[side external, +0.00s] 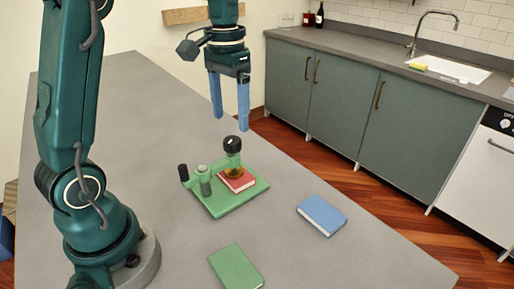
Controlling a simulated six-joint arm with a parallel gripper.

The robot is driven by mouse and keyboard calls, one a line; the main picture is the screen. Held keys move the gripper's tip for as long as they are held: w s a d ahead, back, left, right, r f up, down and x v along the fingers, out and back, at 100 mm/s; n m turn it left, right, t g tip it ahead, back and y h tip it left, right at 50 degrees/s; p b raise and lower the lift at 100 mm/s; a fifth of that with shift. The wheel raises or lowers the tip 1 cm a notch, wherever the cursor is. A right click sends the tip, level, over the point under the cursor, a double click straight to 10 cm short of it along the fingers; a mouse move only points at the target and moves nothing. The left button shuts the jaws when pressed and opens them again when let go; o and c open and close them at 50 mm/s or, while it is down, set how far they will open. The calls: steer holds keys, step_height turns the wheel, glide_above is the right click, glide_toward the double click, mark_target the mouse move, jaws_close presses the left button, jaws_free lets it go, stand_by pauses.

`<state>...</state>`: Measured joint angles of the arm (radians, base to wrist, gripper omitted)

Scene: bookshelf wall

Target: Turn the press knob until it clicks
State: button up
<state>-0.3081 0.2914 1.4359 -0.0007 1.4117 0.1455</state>
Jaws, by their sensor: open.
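The press has a green base (219,204) on the grey table. Its dark round knob (232,143) sits on top of a green head over a red book (238,181) lying on the base. A short post with a black-handled lever (184,173) stands at the press's left side. My gripper (230,122) has two blue fingers pointing down, spread apart and empty. It hangs above the press, apart from the knob.
A blue book (321,215) lies right of the press, and a green book (236,267) lies in front. The grey table (340,258) is otherwise largely clear. Kitchen cabinets (340,103) and a sink stand beyond the wooden floor.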

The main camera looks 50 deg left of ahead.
mark_target(232, 140)
steer(key=n, duration=1.2)
steer(key=shift+n, duration=0.3)
steer(key=n, duration=1.2)
steer(key=shift+f+n, duration=0.1)
steer(key=shift+n, duration=0.2)
steer(key=shift+f, duration=2.55)
jaws_close()
